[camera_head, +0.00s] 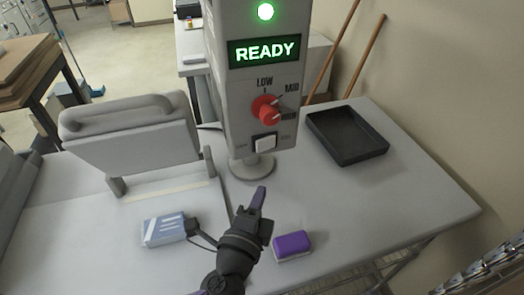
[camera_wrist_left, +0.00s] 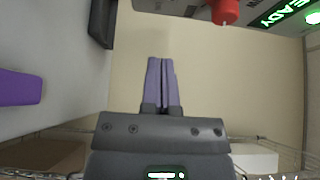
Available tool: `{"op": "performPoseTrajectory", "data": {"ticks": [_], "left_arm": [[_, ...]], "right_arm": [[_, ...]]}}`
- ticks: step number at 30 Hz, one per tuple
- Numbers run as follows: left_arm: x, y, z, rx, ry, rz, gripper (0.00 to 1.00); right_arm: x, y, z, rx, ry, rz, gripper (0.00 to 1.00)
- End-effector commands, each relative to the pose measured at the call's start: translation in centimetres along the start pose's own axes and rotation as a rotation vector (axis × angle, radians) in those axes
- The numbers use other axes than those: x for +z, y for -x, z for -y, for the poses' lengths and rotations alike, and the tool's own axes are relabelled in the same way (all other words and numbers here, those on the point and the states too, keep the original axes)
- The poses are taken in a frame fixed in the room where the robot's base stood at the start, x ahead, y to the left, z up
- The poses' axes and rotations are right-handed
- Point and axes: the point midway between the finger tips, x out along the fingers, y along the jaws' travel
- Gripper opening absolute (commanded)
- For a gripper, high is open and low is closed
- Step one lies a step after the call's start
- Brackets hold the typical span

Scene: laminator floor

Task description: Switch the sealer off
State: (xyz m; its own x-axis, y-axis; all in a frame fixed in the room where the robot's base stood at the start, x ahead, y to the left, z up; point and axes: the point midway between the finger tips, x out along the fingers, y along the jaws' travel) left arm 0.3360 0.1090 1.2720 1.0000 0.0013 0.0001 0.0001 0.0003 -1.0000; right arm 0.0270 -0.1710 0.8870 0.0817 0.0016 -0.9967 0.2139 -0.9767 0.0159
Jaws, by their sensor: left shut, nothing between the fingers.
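The sealer's grey control box (camera_head: 225,110) stands upright at the middle of the table. Its green lamp (camera_head: 265,12) is lit and its display (camera_head: 265,51) reads READY in green. A red knob (camera_head: 268,108) sits below, among the marks LOW, MID and HIGH; its exact setting is hard to tell. My left gripper (camera_head: 260,192) is shut and empty, below and in front of the switch, apart from the box. The left wrist view shows its closed fingers (camera_wrist_left: 161,62) and the red knob (camera_wrist_left: 225,11). My right gripper is out of view.
A grey hinged plate with a handle (camera_head: 130,130) stands raised at the left. A blue-white box (camera_head: 164,229) and a purple block (camera_head: 292,246) lie on the table (camera_head: 410,215) either side of my left arm. A black tray (camera_head: 347,150) is at the right. The table's right front is clear.

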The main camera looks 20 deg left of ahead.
Motion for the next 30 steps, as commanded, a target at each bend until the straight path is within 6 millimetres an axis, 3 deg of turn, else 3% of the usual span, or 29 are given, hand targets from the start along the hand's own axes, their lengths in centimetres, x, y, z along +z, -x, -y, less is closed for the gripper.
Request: {"op": "performPoseTrajectory", "data": {"ticks": [11,12,19,30], "left_arm": [[0.0,-8.3,0.3,-0.002,-0.001,0.001,0.0],[0.7,-8.7,0.2,-0.001,-0.003,0.0,0.0],[2.6,-10.5,0.1,0.0,0.0,0.0,0.0],[2.9,-10.7,0.0,0.001,0.0,-0.001,0.0]], "right_arm": [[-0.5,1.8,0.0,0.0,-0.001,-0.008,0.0],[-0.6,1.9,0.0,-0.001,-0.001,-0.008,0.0],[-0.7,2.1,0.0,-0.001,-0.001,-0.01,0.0],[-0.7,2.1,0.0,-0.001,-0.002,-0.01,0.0]]}}
